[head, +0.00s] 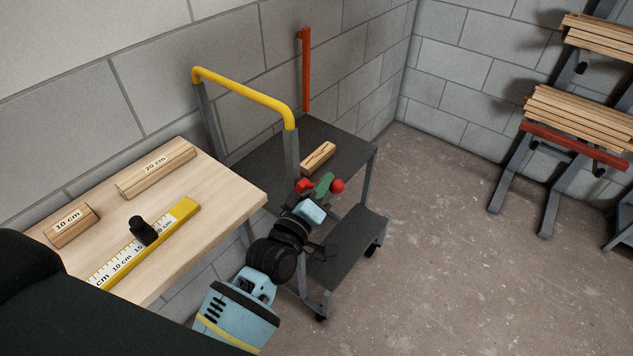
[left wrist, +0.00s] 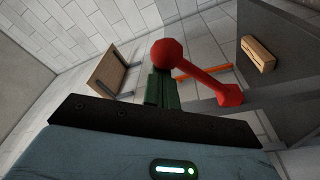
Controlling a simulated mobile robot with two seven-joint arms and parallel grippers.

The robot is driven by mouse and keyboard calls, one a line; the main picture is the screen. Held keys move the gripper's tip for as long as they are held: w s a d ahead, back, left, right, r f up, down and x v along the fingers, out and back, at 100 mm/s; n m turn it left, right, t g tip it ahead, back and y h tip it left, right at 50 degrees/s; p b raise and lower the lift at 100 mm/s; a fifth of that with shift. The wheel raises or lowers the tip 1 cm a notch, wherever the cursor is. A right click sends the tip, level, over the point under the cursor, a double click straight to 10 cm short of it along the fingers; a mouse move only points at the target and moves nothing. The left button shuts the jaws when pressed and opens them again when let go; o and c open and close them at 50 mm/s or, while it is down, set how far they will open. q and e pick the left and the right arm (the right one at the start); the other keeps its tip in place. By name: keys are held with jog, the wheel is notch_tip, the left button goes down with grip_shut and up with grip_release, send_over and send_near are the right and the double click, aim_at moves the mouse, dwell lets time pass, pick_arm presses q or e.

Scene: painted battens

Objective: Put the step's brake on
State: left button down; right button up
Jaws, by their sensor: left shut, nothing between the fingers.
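The step (head: 345,250) is a dark grey wheeled unit with two treads and a yellow handrail (head: 245,92). A red lever with a round knob (head: 337,185) and a thicker red end (head: 304,185) is at its near side, which I take to be the brake. In the left wrist view the red lever (left wrist: 198,76) runs slantwise from the knob down to the right. My left gripper (head: 322,186) has green fingers, shut and empty, overlapping the lever's middle in the head view. In the left wrist view the fingertips (left wrist: 161,80) are close to the knob; contact is unclear.
A wooden block (head: 318,158) lies on the step's top. An orange upright bar (head: 306,70) stands by the wall. The table (head: 225,200) at left holds two marked battens and a yellow ruler (head: 145,240). Racks of battens (head: 585,120) stand right. The floor (head: 450,270) between is clear.

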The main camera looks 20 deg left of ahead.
pick_arm(q)
notch_tip(320, 180, down, 8)
jog(key=d+m+h+b, duration=0.2)
jog(key=m+h+b, duration=0.1)
jog(key=m, duration=0.8)
jog(key=shift+s+d+f, duration=0.2)
jog(key=shift+s+d, duration=0.15)
jog(key=shift+d, duration=0.05)
pick_arm(e)
jog(key=shift+g, duration=0.3)
jog(key=shift+s+a+f, duration=0.1)
jog(key=shift+s+f, duration=0.15)
jog(key=shift+f, duration=0.4)
jog(key=shift+s+f, duration=0.3)
jog(key=shift+f, duration=0.3)
jog(key=shift+s+a+f, duration=0.1)
jog(key=shift+s+f, duration=0.15)
jog(key=shift+f, duration=0.4)
pick_arm(q)
jog(key=shift+m, duration=0.3)
